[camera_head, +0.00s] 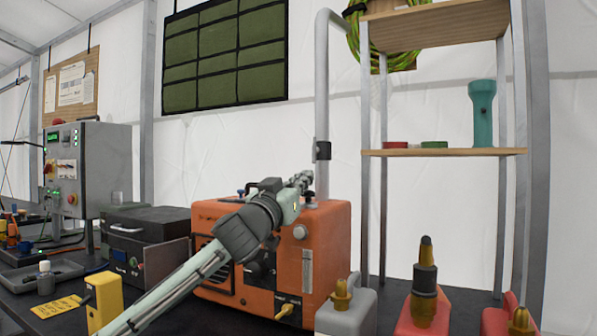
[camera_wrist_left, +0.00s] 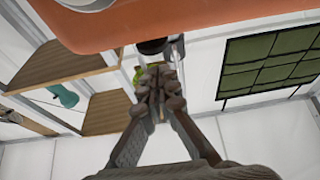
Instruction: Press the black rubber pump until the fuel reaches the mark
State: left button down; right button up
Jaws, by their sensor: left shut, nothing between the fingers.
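The orange generator (camera_head: 330,235) stands on the dark bench, with my left arm crossing in front of it. My left gripper (camera_head: 304,179) is shut and empty, just above the generator's top right part. A small dark knob (camera_head: 309,196), which looks like the black rubber pump, sits on top, just below the fingertips. In the left wrist view the shut fingertips (camera_wrist_left: 158,76) are close to a black round part (camera_wrist_left: 152,46) at the orange edge; I cannot tell whether they touch. A pale vertical strip (camera_head: 307,270), perhaps the fuel gauge, is on the front; its level and mark are too small to read.
A grey pipe (camera_head: 323,100) rises behind the generator. A shelf (camera_head: 445,152) with a teal flashlight (camera_head: 482,110) stands to the right. A grey can (camera_head: 346,312) and red cans (camera_head: 423,315) are at front right. A dark box (camera_head: 147,228) stands left.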

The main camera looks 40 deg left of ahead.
pick_arm(q)
jog(key=shift+f, duration=1)
